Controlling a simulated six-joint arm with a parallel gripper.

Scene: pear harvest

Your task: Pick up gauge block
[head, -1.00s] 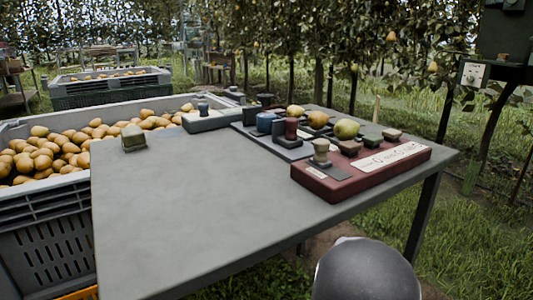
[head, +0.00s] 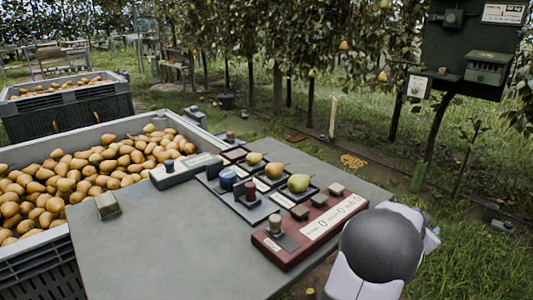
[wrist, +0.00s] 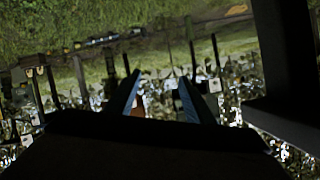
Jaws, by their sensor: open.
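Part of my arm shows at the lower right of the head view, but my gripper is out of that view. In the wrist view my gripper (wrist: 160,95) has its two fingers apart with nothing held between them. That view shows trees and grass upside down, with no block in sight. My gripper is away from the block.
A red panel (head: 284,258) with counters and knobs stands at the table's right. Dark trays with pears (head: 299,183) and a grey device (head: 184,170) lie behind it. A crate of pears (head: 162,119) borders the table's left. The table's front left is clear.

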